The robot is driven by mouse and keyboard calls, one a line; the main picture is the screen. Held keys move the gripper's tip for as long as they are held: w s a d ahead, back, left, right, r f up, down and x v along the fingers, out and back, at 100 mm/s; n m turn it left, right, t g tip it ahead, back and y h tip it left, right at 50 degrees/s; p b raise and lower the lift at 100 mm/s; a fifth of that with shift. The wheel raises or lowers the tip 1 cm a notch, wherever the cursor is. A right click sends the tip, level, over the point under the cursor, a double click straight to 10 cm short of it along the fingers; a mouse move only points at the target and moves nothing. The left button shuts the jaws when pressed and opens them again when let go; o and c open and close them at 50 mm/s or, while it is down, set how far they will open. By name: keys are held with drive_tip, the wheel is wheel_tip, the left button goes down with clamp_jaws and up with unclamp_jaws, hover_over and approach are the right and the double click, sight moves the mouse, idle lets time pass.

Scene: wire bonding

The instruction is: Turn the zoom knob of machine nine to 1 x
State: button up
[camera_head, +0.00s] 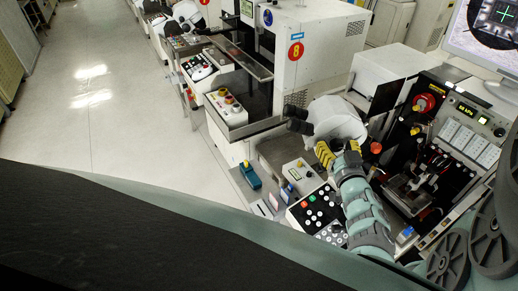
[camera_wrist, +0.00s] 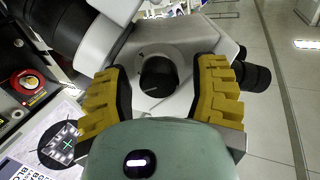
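The microscope (camera_head: 336,117) is a white head with black eyepieces (camera_head: 297,119) on the nearest machine; no number nine is visible on it. In the wrist view, a round black knob (camera_wrist: 158,82) sits on the microscope's white side, with a small pale mark on its face. Its scale cannot be read. My gripper (camera_head: 338,152) has yellow ribbed fingers and is at the microscope's near side. In the wrist view my gripper (camera_wrist: 163,70) is open, one finger left and one right of the knob, with gaps on both sides. The knob is hidden in the head view.
A control panel with buttons (camera_head: 316,212) lies below my arm. A red reel (camera_head: 424,102) and a gauge panel (camera_head: 468,112) are to the right, with a monitor (camera_head: 484,35) behind. A machine with a red number 8 sign (camera_head: 296,51) stands beyond. The aisle floor (camera_head: 100,125) is clear.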

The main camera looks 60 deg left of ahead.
clamp_jaws()
idle(0.3)
